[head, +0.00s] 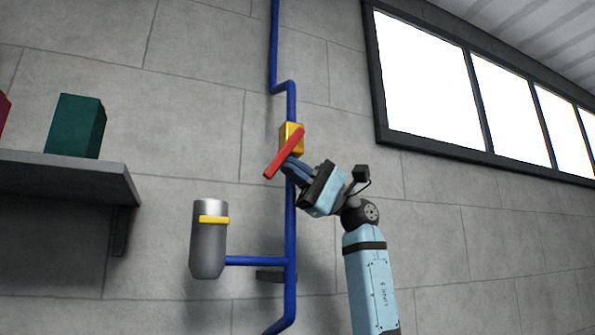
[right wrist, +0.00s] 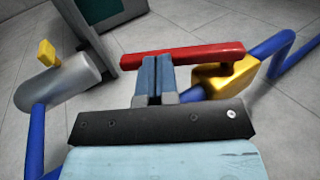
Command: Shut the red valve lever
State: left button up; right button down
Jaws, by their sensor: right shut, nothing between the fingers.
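The red valve lever (head: 284,153) is a straight bar on the front of a yellow valve body (head: 293,133) on the blue wall pipe. It is tilted, running from upper right at the valve to lower left. My right gripper (head: 288,167) is shut and empty, its fingertips right at the lever's lower side. In the right wrist view the red lever (right wrist: 190,53) lies across the closed fingertips (right wrist: 156,62), which appear to touch it; the yellow valve body (right wrist: 224,77) is at right. My left gripper is not in view.
The blue pipe (head: 290,225) runs down the grey wall. A grey cylinder with a yellow band (head: 208,245) branches off it at lower left. A shelf (head: 65,172) with a green box (head: 76,126) is at left. A window (head: 430,75) is at upper right.

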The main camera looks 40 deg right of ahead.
jog(key=shift+a, duration=0.25)
jog(key=b+v, duration=0.4)
jog(key=v, duration=1)
jog(key=shift+a, duration=0.15)
